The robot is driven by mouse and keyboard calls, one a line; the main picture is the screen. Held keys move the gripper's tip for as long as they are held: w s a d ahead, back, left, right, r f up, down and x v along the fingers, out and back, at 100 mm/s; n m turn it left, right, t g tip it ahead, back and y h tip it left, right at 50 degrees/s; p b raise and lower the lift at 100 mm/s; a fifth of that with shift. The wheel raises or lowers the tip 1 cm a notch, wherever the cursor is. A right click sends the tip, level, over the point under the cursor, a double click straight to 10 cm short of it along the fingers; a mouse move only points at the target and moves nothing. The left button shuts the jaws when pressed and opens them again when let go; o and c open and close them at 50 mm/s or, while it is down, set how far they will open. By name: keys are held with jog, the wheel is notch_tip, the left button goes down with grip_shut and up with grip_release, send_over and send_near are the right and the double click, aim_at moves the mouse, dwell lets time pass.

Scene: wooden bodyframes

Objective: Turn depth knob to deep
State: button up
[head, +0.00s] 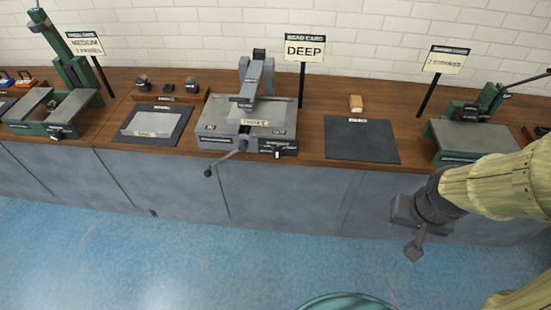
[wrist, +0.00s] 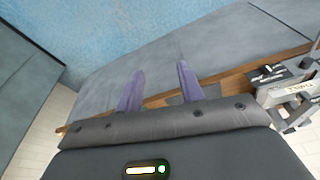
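A grey press-like machine (head: 215,128) stands on the bench in the middle of the head view, with a sign reading DEEP (head: 305,47) behind it. A small dark dial plate with a light pointer, perhaps the depth knob (head: 277,153), is on its front right; its setting is too small to read. My gripper (head: 414,250) is in front of the bench, right of the machine and well apart from it. In the wrist view my gripper (wrist: 158,75) has its two purple fingers apart with nothing between them. The machine (wrist: 290,95) shows partly at that view's right edge.
Green machines (head: 465,140) stand at both ends of the wooden bench (head: 310,152). The blue floor in front is mostly clear.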

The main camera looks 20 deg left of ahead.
aim_at(277, 157)
jog(key=shift+o, duration=1.4)
jog(key=shift+w+a+f, duration=0.1)
jog(key=w+a+f+n+t+y+b, duration=0.2)
jog(key=w+a+f+t+b, duration=0.2)
jog(key=w+a+f+b, duration=0.5)
jog(key=w+a+f+n+t+y+b, duration=0.15)
jog(key=w+a+f+t+b, duration=0.4)
jog(key=a, duration=0.55)
jog(key=s+a+f+n+t+b, duration=0.1)
jog(key=a+f+t+b, duration=0.1)
jog(key=a+f+b, duration=0.3)
jog(key=s+a+f+n+t+b, duration=0.2)
jog(key=a+f+b, duration=0.3)
jog(key=a, duration=0.5)
jog(key=shift+f+t+b, duration=0.25)
jog(key=shift+t+b, duration=0.5)
jog(key=shift+b, duration=0.35)
jog(key=shift+y, duration=0.25)
jog(key=x, duration=1.7)
jog(key=shift+w+a, duration=0.15)
